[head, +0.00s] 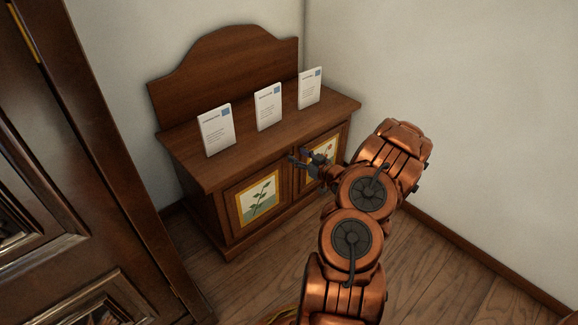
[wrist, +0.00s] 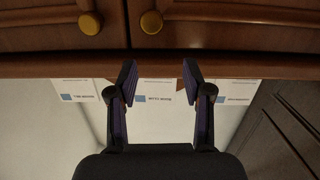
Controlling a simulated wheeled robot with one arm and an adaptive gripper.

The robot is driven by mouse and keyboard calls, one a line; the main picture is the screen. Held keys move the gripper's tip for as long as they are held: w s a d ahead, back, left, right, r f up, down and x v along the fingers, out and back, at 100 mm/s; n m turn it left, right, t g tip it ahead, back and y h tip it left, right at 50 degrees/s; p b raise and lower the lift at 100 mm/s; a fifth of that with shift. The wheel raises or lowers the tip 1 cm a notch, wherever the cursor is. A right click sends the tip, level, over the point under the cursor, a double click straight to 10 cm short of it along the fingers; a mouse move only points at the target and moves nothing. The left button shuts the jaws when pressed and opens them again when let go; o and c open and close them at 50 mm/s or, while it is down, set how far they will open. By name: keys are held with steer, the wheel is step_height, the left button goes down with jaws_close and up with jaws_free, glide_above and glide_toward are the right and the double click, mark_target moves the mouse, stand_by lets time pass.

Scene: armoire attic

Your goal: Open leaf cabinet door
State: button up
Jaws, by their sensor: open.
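A low dark wood cabinet (head: 228,193) has two front doors. The left door (head: 232,199) carries a framed picture of a green leafy sprig (head: 259,198). The right door's framed picture (head: 307,178) is partly hidden by my arm. Both doors look shut. My gripper (head: 299,161) is in front of the cabinet near the seam between the doors. The wrist view appears upside down: my open, empty fingers (wrist: 159,84) lie below two round yellow knobs in the picture, the leaf door's knob (wrist: 151,22) and the other door's knob (wrist: 91,23). Neither finger visibly touches a knob.
Three white cards (head: 217,130) stand on the cabinet top (head: 245,147). A large dark armoire (head: 85,150) stands close at the left. A plain wall (head: 470,100) is at the right. Bare wood floor (head: 440,265) lies in front and to the right.

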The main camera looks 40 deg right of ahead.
step_height(320, 180, down, 4)
steer(key=s+t+b, duration=0.1)
steer(key=s+b, duration=0.1)
steer(key=s, duration=0.1)
steer(key=shift+w+d+b, duration=0.2)
steer(key=shift+w+b, duration=0.25)
steer(key=shift+w, duration=0.9)
steer(key=shift+w+d+b, duration=0.15)
steer(key=shift+w+b, duration=0.35)
steer(key=shift+w, duration=0.85)
steer(key=shift+w+d+b, duration=0.2)
steer(key=shift+w+b, duration=0.25)
steer(key=shift+w, duration=0.9)
steer(key=shift+c, duration=0.2)
steer(key=shift+f, duration=0.1)
jaws_close()
